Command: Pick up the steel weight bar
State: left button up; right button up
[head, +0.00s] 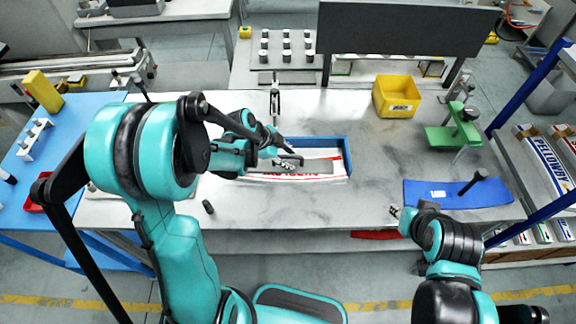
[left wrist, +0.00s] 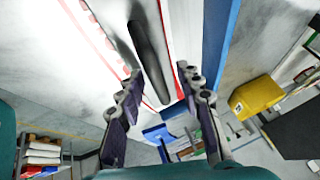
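The steel weight bar (head: 318,166) is a flat grey bar lying on white and red labels in a blue-edged magazine (head: 347,150). A dark raised handle-like piece shows near my left gripper. In the left wrist view a dark elongated piece (left wrist: 150,62) lies ahead, between the lines of the fingers. My left gripper (head: 287,151) is over the bar's left part and hides some of it. In the left wrist view its fingers (left wrist: 160,82) are spread apart with nothing between the tips. My right gripper (head: 396,211) is near the table's front edge, apart from the bar; its opening is unclear.
A yellow bin (head: 397,97) and a green stand (head: 455,132) are at the back right. A blue mat (head: 440,194) with a dark-handled tool (head: 474,182) lies at the right. A small dark cylinder (head: 208,207) stands at the front left. The table's middle front is clear.

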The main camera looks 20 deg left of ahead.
pick_arm(q)
jog(key=shift+s, duration=0.1)
jog(key=shift+c, duration=0.4)
grip_shut()
jog(key=shift+r, duration=0.1)
jog(key=shift+r, duration=0.1)
